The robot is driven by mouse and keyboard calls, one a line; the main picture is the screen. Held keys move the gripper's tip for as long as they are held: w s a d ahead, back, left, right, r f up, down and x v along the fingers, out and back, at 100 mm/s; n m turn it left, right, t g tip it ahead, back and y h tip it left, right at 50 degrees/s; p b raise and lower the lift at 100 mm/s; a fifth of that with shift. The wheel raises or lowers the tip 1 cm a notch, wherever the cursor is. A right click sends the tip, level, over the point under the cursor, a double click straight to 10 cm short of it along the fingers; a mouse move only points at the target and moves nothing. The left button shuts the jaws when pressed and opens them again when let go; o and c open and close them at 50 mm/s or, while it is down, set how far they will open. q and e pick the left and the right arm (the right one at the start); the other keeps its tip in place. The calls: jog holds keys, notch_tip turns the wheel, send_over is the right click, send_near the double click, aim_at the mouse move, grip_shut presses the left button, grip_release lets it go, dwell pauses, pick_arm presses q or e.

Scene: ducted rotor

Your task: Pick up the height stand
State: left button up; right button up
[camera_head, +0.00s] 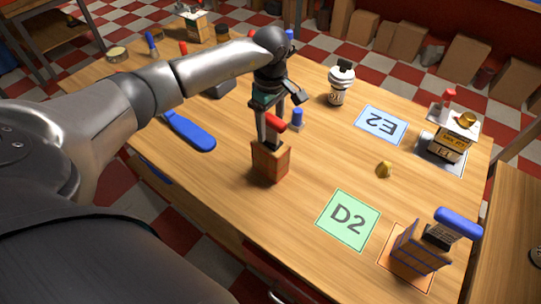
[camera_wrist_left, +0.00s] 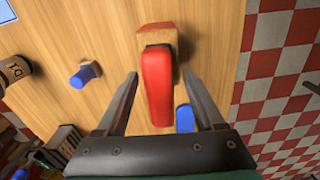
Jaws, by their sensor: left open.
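A wooden block with a red handle on top stands upright on the table, and I take it to be the height stand (camera_head: 270,162). In the left wrist view its red handle (camera_wrist_left: 157,88) lies between the fingers, with the wooden part behind it. My left gripper (camera_head: 272,138) is open, pointing down over the block, with its fingers on either side of the red handle. Gaps show between the handle and both fingers in the wrist view. The gripper hides part of the handle in the head view. My right gripper is not in view.
A blue paddle-shaped thing (camera_head: 190,132) lies left of the block, and a small blue-topped peg (camera_head: 298,118) stands close behind it. Table is clear in front.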

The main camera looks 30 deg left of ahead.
pick_arm(q)
grip_shut()
dwell(0.6)
dwell(0.8)
